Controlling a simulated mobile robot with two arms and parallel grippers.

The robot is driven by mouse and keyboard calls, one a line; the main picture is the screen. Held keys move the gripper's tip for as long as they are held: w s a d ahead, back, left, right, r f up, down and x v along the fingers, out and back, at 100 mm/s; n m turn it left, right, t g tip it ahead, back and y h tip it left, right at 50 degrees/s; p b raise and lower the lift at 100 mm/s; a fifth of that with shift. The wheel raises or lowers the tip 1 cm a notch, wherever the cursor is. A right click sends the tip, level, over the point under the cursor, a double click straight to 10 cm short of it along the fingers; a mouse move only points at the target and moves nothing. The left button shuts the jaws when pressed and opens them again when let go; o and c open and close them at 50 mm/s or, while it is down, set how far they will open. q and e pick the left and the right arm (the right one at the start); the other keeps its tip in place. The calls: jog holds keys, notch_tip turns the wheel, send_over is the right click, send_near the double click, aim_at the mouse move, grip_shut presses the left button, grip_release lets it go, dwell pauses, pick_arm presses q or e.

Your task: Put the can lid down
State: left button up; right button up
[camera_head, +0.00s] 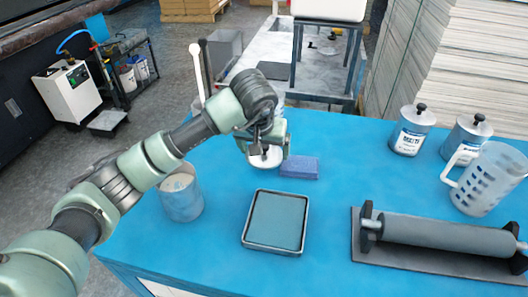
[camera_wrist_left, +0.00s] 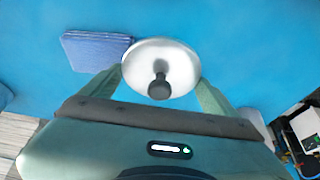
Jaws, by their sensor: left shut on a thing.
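The can lid (camera_wrist_left: 178,58) is a round, shiny silver disc with a black knob on top. In the left wrist view it sits between the two green fingers of my left gripper (camera_wrist_left: 160,80), which is shut on it. In the head view the lid (camera_head: 266,158) shows below my left gripper (camera_head: 265,149), beside the blue folded cloth or sponge (camera_head: 299,167). I cannot tell whether the lid touches the table or hangs just above it. An open can (camera_head: 182,203) with pale contents stands left of it. My right gripper is not in view.
The blue table (camera_head: 335,205) has a square tray (camera_head: 275,222) in front of the lid. At right are two lidded cans (camera_head: 408,137) (camera_head: 462,145), a clear jug (camera_head: 490,178) and a grey roller on its stand (camera_head: 440,236). The table between the cloth and the cans is clear.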

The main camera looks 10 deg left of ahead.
pick_arm(q)
jog(key=shift+f, duration=0.8)
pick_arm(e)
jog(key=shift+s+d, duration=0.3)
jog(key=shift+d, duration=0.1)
